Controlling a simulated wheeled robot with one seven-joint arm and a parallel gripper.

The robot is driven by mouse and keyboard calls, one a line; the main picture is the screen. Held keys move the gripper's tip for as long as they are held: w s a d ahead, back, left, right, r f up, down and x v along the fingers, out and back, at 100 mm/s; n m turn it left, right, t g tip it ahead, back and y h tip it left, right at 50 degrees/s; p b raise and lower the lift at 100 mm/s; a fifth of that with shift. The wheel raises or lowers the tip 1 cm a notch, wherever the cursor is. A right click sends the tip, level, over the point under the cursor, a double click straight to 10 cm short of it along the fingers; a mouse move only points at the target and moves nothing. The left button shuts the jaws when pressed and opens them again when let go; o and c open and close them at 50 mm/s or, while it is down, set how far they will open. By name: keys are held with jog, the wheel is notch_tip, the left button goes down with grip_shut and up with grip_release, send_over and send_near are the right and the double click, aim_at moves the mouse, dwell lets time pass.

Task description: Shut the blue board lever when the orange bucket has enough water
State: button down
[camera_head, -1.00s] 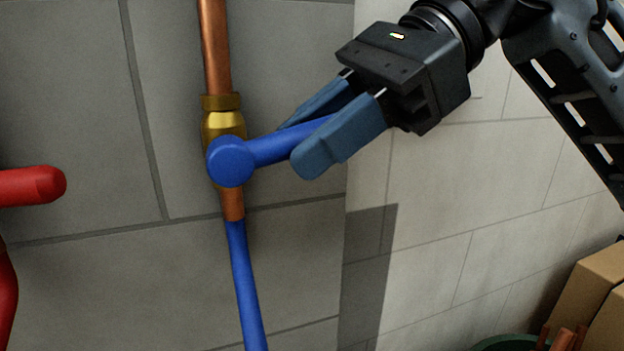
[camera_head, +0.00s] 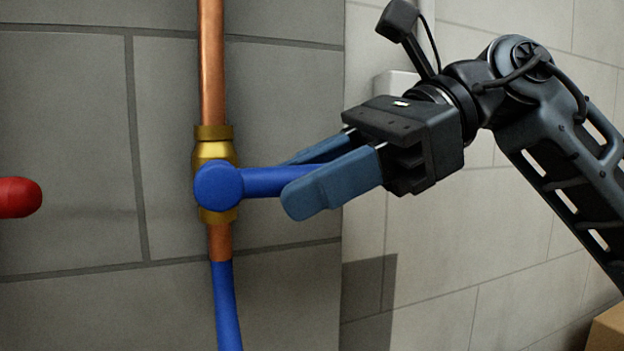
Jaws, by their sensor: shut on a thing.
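The blue lever (camera_head: 262,182) sits on a brass valve (camera_head: 214,151) on a vertical copper pipe. Its round hub faces me and its handle points right, about level, across the pipe. My gripper (camera_head: 312,180) is shut on the handle, with one finger in front and the other behind. The far end of the handle is hidden by the near finger. A blue hose (camera_head: 226,300) runs down from the pipe below the valve. The orange bucket and its water are not in view.
A red lever end (camera_head: 18,197) sticks in at the left edge. Grey block walls stand behind and to the right. A cardboard box (camera_head: 606,330) shows at the bottom right corner. The space below my gripper looks clear.

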jog(key=c, duration=0.9)
grip_release()
jog(key=shift+f, duration=0.1)
jog(key=shift+d, duration=0.1)
jog(key=v, duration=0.7)
jog(key=shift+d, duration=0.3)
